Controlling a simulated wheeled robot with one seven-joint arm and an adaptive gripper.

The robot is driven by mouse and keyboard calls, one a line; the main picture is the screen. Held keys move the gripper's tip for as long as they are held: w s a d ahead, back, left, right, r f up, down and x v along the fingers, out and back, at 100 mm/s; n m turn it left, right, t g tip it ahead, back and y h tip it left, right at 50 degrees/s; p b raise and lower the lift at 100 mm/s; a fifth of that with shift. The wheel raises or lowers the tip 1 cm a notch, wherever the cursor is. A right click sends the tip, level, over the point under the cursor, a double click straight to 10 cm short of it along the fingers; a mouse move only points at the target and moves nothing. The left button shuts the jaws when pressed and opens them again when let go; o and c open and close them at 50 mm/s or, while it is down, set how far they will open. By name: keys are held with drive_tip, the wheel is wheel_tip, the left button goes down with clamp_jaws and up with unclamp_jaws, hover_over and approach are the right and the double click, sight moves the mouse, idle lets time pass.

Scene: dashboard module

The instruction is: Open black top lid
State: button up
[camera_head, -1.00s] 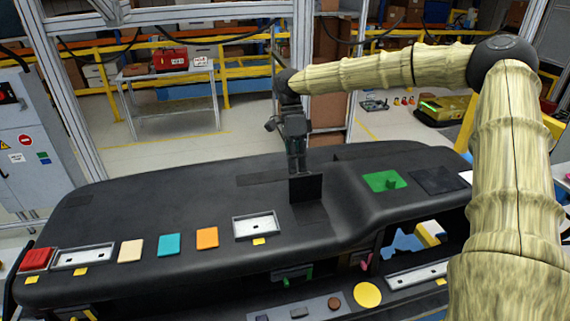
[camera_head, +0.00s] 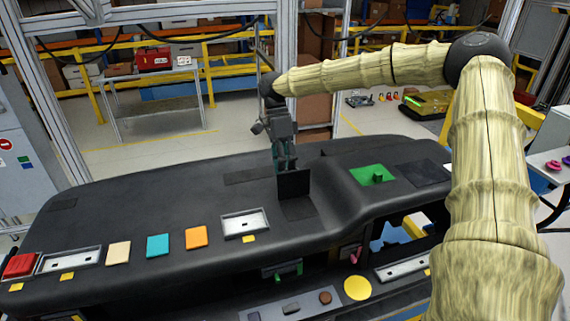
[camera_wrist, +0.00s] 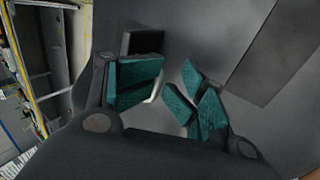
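The black top lid (camera_head: 293,184) stands raised, close to upright, on top of the black dashboard. A flat dark rectangle (camera_head: 298,209) lies just in front of its lower edge. My gripper (camera_head: 284,160) points down right behind the lid, close to its upper edge; I cannot tell whether they touch. In the wrist view my gripper (camera_wrist: 170,90) shows its teal finger pads apart, with a gap between them and nothing clearly held. A dark panel (camera_wrist: 142,40), probably the lid, shows beyond the left pad and is partly hidden by it.
The dashboard (camera_head: 110,215) carries a green piece (camera_head: 371,174) to the right of the lid. Orange (camera_head: 196,238), teal (camera_head: 158,245) and cream (camera_head: 119,253) squares, a red block (camera_head: 19,265) and silver trays lie along the front.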

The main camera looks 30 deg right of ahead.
drive_tip(key=shift+w+d+r, duration=0.1)
drive_tip(key=shift+w+r, duration=0.05)
drive_tip(key=v, duration=1.2)
